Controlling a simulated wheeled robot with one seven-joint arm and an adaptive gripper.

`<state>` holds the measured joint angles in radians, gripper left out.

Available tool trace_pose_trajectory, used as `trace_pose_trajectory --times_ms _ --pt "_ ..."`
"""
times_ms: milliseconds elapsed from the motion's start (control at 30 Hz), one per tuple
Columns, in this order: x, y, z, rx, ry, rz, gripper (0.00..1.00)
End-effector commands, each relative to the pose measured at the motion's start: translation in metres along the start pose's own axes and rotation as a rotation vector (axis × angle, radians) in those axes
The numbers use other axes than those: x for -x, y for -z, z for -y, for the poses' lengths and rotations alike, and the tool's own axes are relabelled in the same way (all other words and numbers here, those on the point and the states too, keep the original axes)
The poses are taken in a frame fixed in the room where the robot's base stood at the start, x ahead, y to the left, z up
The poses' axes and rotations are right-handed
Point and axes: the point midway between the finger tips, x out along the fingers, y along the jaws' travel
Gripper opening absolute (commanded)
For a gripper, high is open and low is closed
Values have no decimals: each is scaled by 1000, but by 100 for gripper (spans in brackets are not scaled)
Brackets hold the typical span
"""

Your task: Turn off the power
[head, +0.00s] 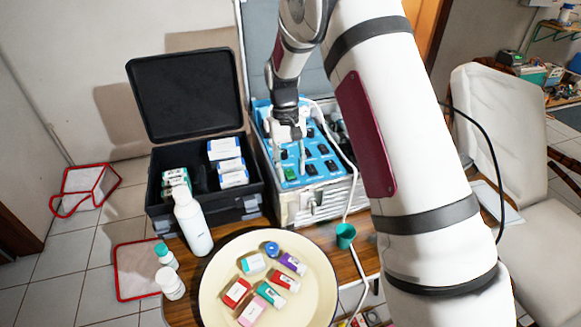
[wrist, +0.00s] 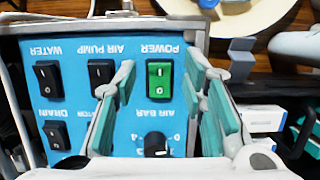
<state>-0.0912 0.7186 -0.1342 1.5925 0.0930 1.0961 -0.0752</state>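The green power switch (wrist: 159,82) sits on the blue control panel (wrist: 130,55), under the label POWER, which reads upside down in the wrist view. The switch also shows in the head view (head: 291,174), near the panel's front left corner. My gripper (wrist: 163,75) is open and empty, with one finger on each side of the switch in the wrist view. In the head view my gripper (head: 287,145) is above the panel, behind the switch. I cannot tell whether any finger touches the panel.
Black switches, including AIR PUMP (wrist: 101,73) and WATER (wrist: 47,78), and an AIR BAR knob (wrist: 155,144) are close by. The metal case (head: 320,203) surrounds the panel. A black case (head: 157,205) stands at left, a white bottle (head: 193,222) and round tray (head: 218,310) in front.

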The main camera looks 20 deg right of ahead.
Motion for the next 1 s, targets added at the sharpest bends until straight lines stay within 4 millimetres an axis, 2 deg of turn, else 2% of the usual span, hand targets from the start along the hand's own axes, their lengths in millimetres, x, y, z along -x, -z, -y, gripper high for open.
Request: trace_pose_trajectory --times_ms 233,367,800,1000 --pt "1 0 0 0 0 0 38" --pt "12 1 0 0 0 -3 38" --pt "95 1 0 0 0 -3 38" --pt "116 0 0 0 0 -1 38"
